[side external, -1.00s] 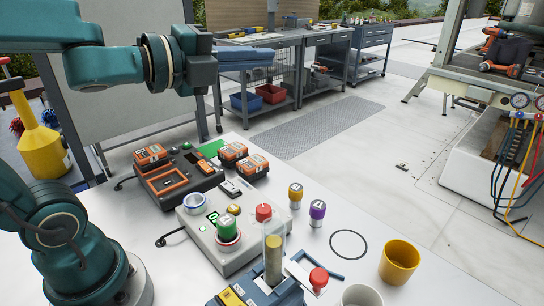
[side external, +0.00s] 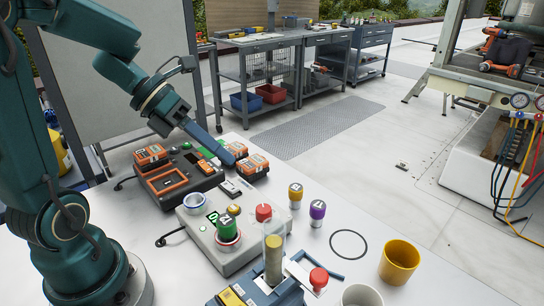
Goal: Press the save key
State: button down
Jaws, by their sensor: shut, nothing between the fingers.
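A grey box (side external: 202,245) on the white table carries a small green-lit display (side external: 213,217), a small yellow key (side external: 234,209), a red cap (side external: 263,212) and a silver ring (side external: 196,202). A green-topped cylinder (side external: 228,230) stands in a red ring on its front. I cannot read which key is marked save. My gripper (side external: 232,161), with long blue fingers, is shut and empty. It points down and right, with its tips in front of the orange battery packs in the picture, behind and apart from the grey box's keys. Their height is hard to tell.
A dark charger (side external: 193,180) with orange battery packs (side external: 150,156) stands behind the grey box. A clear tube (side external: 273,245) on a blue fixture stands in front. Yellow-capped (side external: 295,195) and purple-capped (side external: 317,212) cylinders, a black ring (side external: 348,244) and a yellow cup (side external: 398,262) lie to the right.

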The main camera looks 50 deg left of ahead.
jog(key=shift+f, duration=4.4)
jog(key=shift+f, duration=0.1)
jog(key=shift+f, duration=0.3)
jog(key=shift+f, duration=0.45)
jog(key=shift+r, duration=0.85)
jog(key=shift+r, duration=2.55)
